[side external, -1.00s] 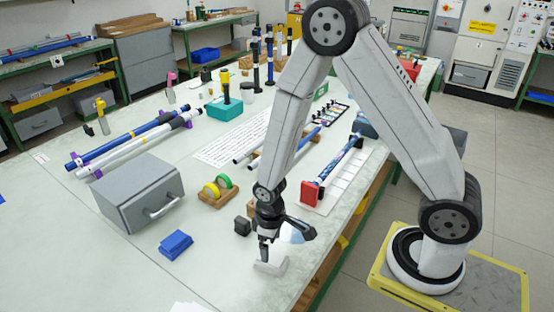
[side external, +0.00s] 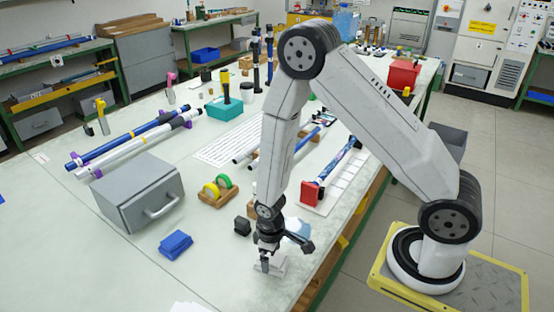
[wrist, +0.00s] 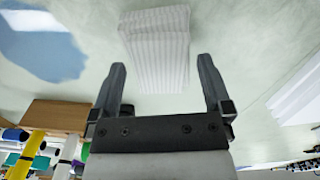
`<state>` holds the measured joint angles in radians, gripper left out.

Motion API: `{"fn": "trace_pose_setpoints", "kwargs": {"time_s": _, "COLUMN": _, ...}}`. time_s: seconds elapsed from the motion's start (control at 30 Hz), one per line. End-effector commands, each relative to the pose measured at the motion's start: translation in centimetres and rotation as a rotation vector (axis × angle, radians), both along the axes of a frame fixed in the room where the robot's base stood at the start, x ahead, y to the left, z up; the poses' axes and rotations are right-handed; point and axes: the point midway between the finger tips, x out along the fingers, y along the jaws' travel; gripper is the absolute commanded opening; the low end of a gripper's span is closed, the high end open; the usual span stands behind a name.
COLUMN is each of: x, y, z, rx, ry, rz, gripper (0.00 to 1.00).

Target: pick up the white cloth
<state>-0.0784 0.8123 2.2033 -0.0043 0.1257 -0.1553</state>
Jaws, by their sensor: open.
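The white cloth (side external: 276,262) lies folded on the pale tabletop near its front edge, partly hidden behind my gripper in the side view. In the wrist view the cloth (wrist: 160,42) is a striped, layered white pad. My gripper (side external: 266,265) points down at the cloth in the side view. In the wrist view my gripper (wrist: 162,68) is open, with one finger to each side of the cloth's near end. Nothing is clamped. Whether the fingertips touch the tabletop cannot be told.
A light blue patch (wrist: 40,45) lies left of the cloth in the wrist view. A black block (side external: 242,226), a folded blue cloth (side external: 175,244) and a grey box (side external: 140,195) stand to the left in the side view. The tabletop in front of the blue cloth is mostly clear.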

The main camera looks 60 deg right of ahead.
Motion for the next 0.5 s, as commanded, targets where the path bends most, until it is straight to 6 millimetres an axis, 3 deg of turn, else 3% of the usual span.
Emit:
{"fn": "trace_pose_setpoints", "kwargs": {"time_s": 0.2, "x": -0.07, "y": -0.01, "z": -1.19, "rx": 0.0, "ry": 0.002, "rz": 0.0, "gripper": 1.0}}
{"fn": "trace_pose_setpoints", "kwargs": {"time_s": 0.5, "x": -0.03, "y": -0.01, "z": -1.27, "rx": -0.001, "ry": 0.0, "rz": 0.0, "gripper": 1.0}}
